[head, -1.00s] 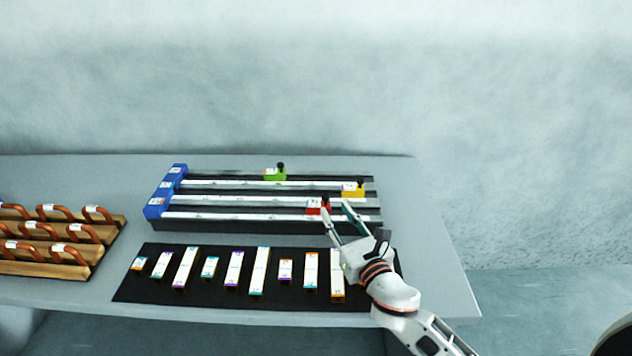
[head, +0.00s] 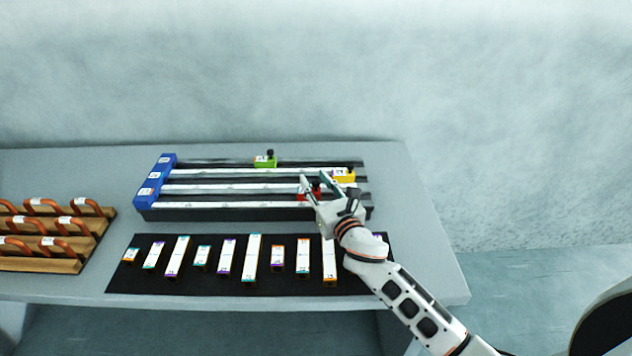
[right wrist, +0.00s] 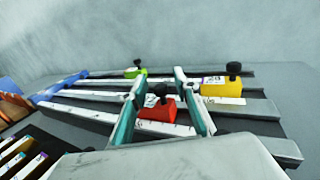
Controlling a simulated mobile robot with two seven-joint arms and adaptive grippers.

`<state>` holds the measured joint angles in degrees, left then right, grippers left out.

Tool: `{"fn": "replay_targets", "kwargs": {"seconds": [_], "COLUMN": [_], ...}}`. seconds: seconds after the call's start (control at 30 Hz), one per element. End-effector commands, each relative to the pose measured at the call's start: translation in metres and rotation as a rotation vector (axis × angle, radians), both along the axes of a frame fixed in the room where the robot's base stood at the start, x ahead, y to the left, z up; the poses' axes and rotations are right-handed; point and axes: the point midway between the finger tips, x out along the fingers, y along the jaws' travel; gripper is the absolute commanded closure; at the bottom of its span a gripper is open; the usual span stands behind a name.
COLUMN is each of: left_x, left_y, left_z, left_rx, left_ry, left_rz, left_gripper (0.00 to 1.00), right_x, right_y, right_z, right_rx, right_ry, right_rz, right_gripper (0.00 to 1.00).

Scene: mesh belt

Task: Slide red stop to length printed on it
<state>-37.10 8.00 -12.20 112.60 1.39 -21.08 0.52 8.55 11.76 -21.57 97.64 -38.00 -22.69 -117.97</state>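The red stop (right wrist: 158,110) sits on the nearest rail of the measuring rack and has a black knob on top. In the head view the red stop (head: 303,196) is partly hidden by my right gripper (head: 313,183). My right gripper (right wrist: 158,80) is open, with one finger on each side of the red stop in the right wrist view. I cannot tell whether the fingers touch it. Its printed label is partly hidden and unreadable. My left gripper is out of view.
A green stop (head: 265,161) and a yellow stop (head: 343,175) sit on the farther rails. Blue end blocks (head: 154,175) close the rack's left end. A black mat (head: 120,283) with several labelled bars lies in front. A wooden rack (head: 88,250) with copper hooks stands left.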

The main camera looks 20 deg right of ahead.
Motion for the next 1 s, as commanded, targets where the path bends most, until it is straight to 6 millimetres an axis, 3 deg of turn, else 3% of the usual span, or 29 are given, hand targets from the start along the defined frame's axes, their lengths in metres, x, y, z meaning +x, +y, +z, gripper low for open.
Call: {"fn": "replay_targets", "kwargs": {"seconds": [0.03, 0.1, 0.13, 0.37, 0.7, 1.0], "left_x": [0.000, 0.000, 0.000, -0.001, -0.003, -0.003], "left_y": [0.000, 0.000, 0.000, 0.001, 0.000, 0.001], "left_z": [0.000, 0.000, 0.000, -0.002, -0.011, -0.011], "left_rx": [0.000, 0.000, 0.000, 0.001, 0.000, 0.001], "left_ry": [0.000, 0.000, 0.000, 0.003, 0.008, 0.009], "left_rz": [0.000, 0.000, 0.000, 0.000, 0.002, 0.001], "left_gripper": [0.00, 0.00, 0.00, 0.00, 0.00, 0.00], "right_x": [0.000, 0.000, 0.000, 0.002, 0.021, 0.023], "right_y": [0.000, 0.000, 0.000, 0.007, 0.080, 0.089], "right_z": [0.000, 0.000, 0.000, 0.000, 0.000, 0.001], "right_rx": [0.000, 0.000, 0.000, 0.002, 0.008, 0.004], "right_ry": [0.000, 0.000, 0.000, 0.000, 0.000, -0.002], "right_rz": [0.000, 0.000, 0.000, 0.001, 0.009, 0.008], "right_gripper": [0.80, 0.98, 1.00, 1.00, 1.00, 1.00]}}
